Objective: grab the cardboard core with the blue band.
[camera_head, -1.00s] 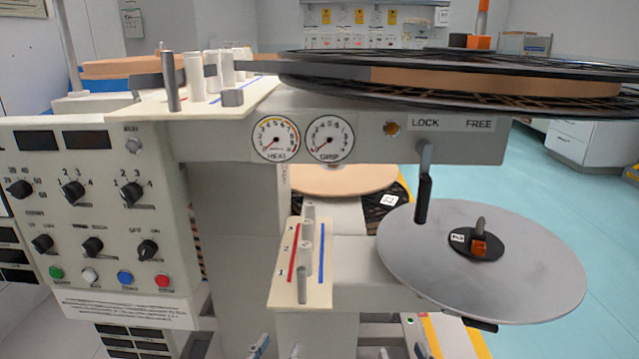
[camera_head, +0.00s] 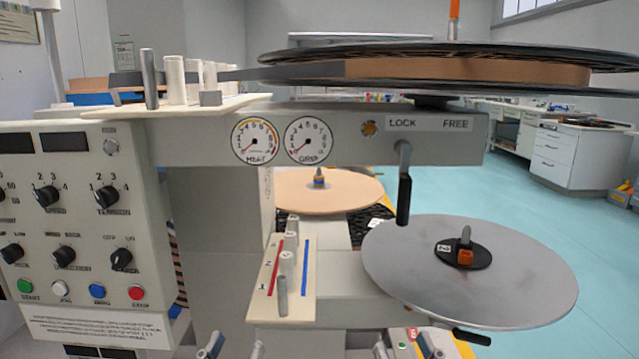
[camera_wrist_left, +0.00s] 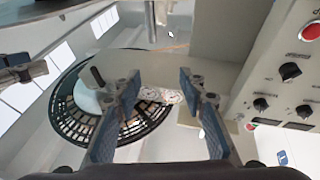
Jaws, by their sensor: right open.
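I cannot make out a cardboard core with a blue band for certain in either view. In the head view a small blue and orange hub (camera_head: 318,181) stands on a flat tan disc (camera_head: 330,198) behind the lower deck. My left gripper (camera_head: 233,350) shows only its fingertips at the bottom edge of the head view. In the left wrist view the left gripper (camera_wrist_left: 158,84) is open, its fingers wide apart with nothing held between them. My right gripper (camera_head: 405,352) shows fingertips apart at the bottom edge, open and with nothing visible between them.
The rewind machine's control panel (camera_head: 75,235) stands at left. A grey round plate (camera_head: 470,295) with a central spindle lies at lower right, below a hanging black handle (camera_head: 404,200). A large reel (camera_head: 460,70) overhangs the top. Open teal floor (camera_head: 590,230) lies at right.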

